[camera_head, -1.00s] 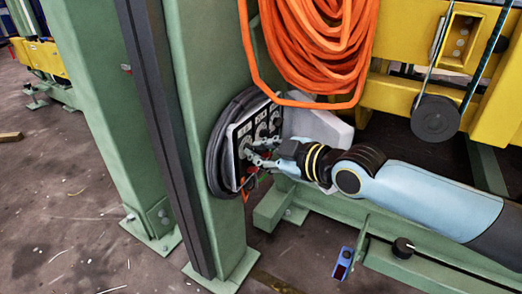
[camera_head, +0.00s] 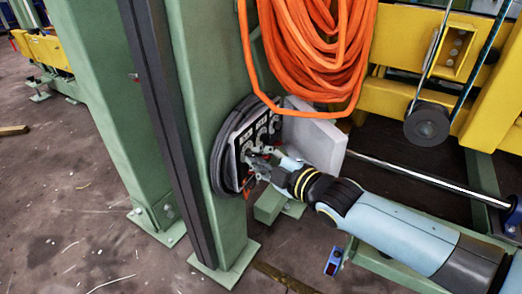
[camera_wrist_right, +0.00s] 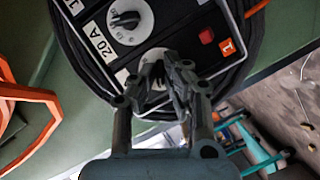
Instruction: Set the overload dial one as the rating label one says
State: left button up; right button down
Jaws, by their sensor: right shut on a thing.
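A black-framed panel (camera_head: 262,132) with white plates and several dials is mounted on the green post. My right gripper (camera_head: 252,158) is at its lower dial. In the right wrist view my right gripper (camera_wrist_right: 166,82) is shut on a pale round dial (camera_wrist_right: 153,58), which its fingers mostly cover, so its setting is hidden. A rating label (camera_wrist_right: 102,42) reading "20 A" sits beside another dial with a black pointer knob (camera_wrist_right: 126,20). An orange tag (camera_wrist_right: 228,46) marked 1 and a red button (camera_wrist_right: 206,35) are at the panel's edge. My left gripper is not in view.
Coiled orange cable (camera_head: 318,50) hangs just above the panel. A pale box (camera_head: 318,135) stands to its right, before a yellow frame (camera_head: 455,45) with a black wheel (camera_head: 427,124). Black cable loops around the panel. Floor at left is mostly clear.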

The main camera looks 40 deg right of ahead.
dwell(0.3)
jog(key=c, duration=1.4)
grip_release()
jog(key=s, duration=0.4)
jog(key=s+r, duration=0.1)
jog(key=s, duration=0.3)
jog(key=s+r, duration=0.1)
jog(key=s, duration=0.3)
jog(key=shift+d+r, duration=0.1)
jog(key=shift+d, duration=0.2)
jog(key=shift+w, duration=0.1)
